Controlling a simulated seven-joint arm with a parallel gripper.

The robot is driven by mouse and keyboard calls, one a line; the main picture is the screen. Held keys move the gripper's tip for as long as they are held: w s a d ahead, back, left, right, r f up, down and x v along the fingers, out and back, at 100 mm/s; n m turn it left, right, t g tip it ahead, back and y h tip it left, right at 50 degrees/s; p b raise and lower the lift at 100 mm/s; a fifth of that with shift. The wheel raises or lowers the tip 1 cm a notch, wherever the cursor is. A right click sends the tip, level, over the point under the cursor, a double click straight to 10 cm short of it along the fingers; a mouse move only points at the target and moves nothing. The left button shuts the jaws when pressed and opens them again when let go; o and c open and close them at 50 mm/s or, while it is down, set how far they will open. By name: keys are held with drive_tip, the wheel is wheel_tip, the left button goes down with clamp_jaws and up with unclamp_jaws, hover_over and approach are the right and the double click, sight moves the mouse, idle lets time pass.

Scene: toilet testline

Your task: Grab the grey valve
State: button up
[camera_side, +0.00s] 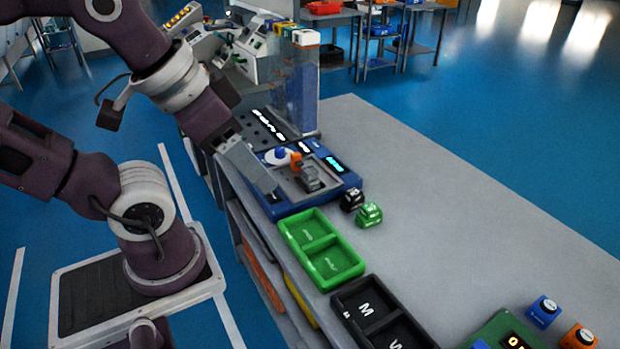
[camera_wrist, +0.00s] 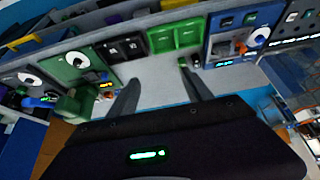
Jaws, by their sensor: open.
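A grey part (camera_side: 309,178), which looks like the grey valve, sits on the blue fixture (camera_side: 283,208) near the table's left edge. An orange piece and a blue piece are just behind it. In the side view my gripper (camera_side: 262,180) is left of the grey part, and it looks apart from it. In the wrist view my gripper (camera_wrist: 160,77) has its two fingers spread with nothing between them. The blue fixture (camera_wrist: 223,42) is at the upper right there, and the grey part is too small to make out clearly.
A black block (camera_side: 352,199) and a green block (camera_side: 369,214) stand just right of the fixture. A green tray (camera_side: 335,262) and a black tray (camera_side: 345,305) lie nearer the camera. A clear-walled machine (camera_side: 303,95) stands behind.

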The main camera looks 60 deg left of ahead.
drive_tip(key=w+a+r+n+g, duration=0.1)
drive_tip(key=w+a+n, duration=0.15)
drive_tip(key=w, duration=0.35)
drive_tip(key=n+g, duration=0.4)
drive_tip(key=n, duration=1.1)
hover_over(310, 169)
drive_tip(key=d, duration=0.2)
wheel_tip(310, 169, down, 19)
drive_tip(key=shift+f, duration=0.15)
drive_tip(key=f, duration=0.1)
drive_tip(key=a+f, duration=0.1)
drive_tip(key=f, duration=0.1)
drive_tip(key=shift+a+f+n+g, duration=0.15)
drive_tip(key=shift+a+n+g, duration=0.15)
drive_tip(key=shift+a, duration=0.1)
wheel_tip(310, 169, down, 5)
drive_tip(key=shift+f, duration=0.65)
clamp_jaws()
